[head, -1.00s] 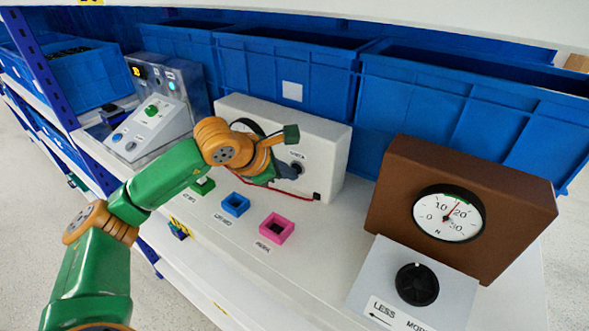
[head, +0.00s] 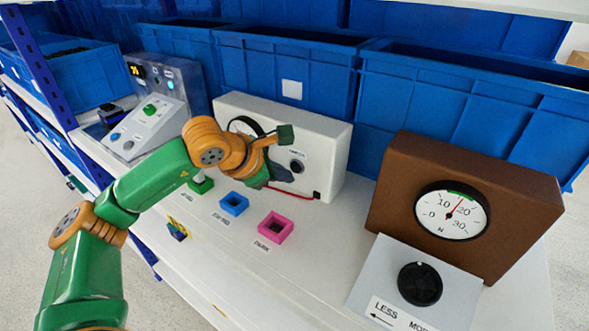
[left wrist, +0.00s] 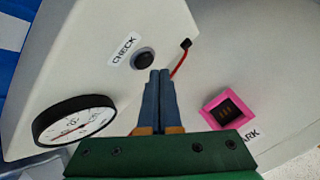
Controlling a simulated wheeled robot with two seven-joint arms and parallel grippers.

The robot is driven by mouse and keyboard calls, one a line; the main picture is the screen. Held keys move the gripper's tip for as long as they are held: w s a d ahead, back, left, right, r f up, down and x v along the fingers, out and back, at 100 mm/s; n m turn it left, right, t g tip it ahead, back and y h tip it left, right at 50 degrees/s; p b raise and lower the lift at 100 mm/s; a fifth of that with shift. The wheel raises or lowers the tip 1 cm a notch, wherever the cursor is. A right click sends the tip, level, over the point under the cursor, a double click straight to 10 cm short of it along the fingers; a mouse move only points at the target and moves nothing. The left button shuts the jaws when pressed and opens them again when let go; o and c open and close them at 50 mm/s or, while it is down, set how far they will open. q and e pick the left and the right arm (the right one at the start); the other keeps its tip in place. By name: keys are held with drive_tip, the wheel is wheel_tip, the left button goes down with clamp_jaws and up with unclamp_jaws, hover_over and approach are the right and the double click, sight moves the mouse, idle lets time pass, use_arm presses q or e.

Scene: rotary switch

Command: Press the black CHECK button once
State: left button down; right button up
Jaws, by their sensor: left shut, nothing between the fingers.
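The black CHECK button (left wrist: 144,60) is a round knob on the face of the white box, beside a CHECK label (left wrist: 124,50). It also shows in the head view (head: 297,166), just right of my left gripper (head: 286,177). In the left wrist view the blue fingers of my left gripper (left wrist: 160,74) are shut with nothing between them. Their tips appear just below and right of the button; I cannot tell whether they touch the box. My right gripper is not in view.
The white box (head: 325,160) has a round dial (left wrist: 75,120) and a red wire (left wrist: 180,60). Green, blue (head: 234,203) and pink (head: 275,227) sockets lie in front. A brown gauge box (head: 400,180) and a black LESS/MORE knob (head: 419,284) stand right. Blue bins (head: 470,100) are behind.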

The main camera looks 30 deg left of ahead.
use_arm(q)
drive_tip(key=shift+s+a+f+b, duration=0.1)
drive_tip(key=shift+s+f+b, duration=0.1)
drive_tip(key=shift+s+b, duration=0.5)
drive_tip(key=shift+s+a+b, duration=0.1)
drive_tip(key=shift+s+b, duration=0.95)
drive_tip(key=shift+s, duration=0.15)
drive_tip(key=shift+s+r+b, duration=0.1)
drive_tip(key=shift+s+b, duration=0.2)
drive_tip(key=shift+s, duration=0.25)
drive_tip(key=shift+r, duration=0.1)
drive_tip(key=shift+r, duration=0.1)
